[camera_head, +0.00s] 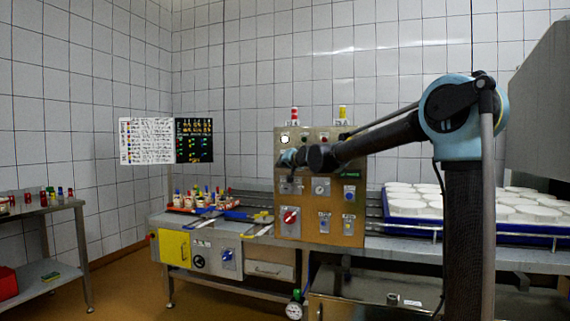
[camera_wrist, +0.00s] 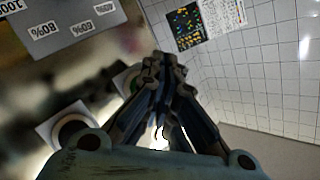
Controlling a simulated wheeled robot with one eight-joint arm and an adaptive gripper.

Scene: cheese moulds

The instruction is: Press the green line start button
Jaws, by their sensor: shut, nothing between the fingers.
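The brown control panel (camera_head: 338,222) stands in the middle of the head view, with lamps, dials, a red knob and blue parts on its face. My gripper (camera_head: 287,157) is in front of its upper left part and hides what lies behind. In the wrist view my gripper (camera_wrist: 168,62) is shut and empty. A green round part on a pale plate (camera_wrist: 121,83), likely the green button, shows just left of the fingers, partly hidden by them. I cannot tell whether the fingertips touch it.
A dark round part on a white plate (camera_wrist: 72,130) sits lower left in the wrist view. A blue tray (camera_head: 411,226) of white moulds stands right of the panel. A bench with a yellow panel (camera_head: 174,247) is at left. A wall chart (camera_head: 146,141) hangs behind.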

